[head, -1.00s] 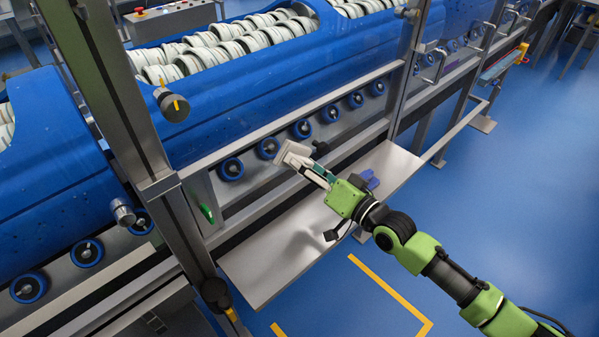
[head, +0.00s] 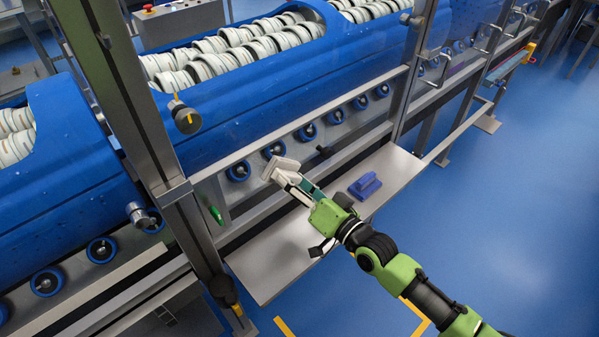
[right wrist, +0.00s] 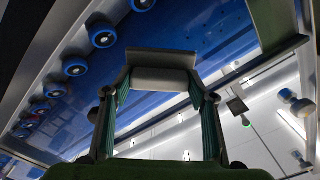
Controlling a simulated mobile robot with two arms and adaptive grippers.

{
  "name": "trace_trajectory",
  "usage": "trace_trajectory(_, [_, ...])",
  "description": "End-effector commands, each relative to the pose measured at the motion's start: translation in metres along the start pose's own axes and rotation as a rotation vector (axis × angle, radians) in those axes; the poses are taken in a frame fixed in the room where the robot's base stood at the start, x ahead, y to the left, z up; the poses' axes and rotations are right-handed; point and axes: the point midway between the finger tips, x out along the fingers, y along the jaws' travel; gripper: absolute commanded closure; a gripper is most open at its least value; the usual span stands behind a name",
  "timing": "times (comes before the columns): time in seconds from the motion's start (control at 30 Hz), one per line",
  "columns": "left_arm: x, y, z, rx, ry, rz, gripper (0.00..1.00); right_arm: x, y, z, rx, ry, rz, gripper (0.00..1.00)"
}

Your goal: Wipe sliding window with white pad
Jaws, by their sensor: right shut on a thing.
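My right gripper (head: 298,187) is shut on a white pad (head: 281,168). The pad is held up in front of the lower rail and the row of blue rollers, above the grey shelf. In the right wrist view the pad (right wrist: 160,78) sits between the two fingertips, with the blue machine behind it. The sliding window seems to be the clear pane (head: 300,90) between the two metal posts, in front of the blue tub; its outline is hard to see. I cannot tell whether the pad touches it. My left gripper is not in view.
A grey shelf (head: 270,258) runs below the rail, with a blue handled block (head: 365,186) on it. A metal post (head: 150,130) stands left and another (head: 408,85) right. The blue floor at right is clear.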

Motion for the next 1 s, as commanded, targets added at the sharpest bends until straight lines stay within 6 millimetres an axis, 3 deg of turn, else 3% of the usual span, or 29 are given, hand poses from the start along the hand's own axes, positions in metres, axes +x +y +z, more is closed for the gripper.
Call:
trace_trajectory(0.1, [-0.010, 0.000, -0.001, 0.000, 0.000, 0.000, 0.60, 0.000, -0.012, 0.006, 0.002, 0.000, -0.003, 0.65])
trace_trajectory(0.7, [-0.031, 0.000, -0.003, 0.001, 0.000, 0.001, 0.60, -0.002, -0.039, 0.031, 0.003, 0.001, -0.002, 0.65])
trace_trajectory(1.0, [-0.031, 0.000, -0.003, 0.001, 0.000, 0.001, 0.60, -0.003, -0.041, 0.037, -0.001, 0.001, -0.001, 0.65])
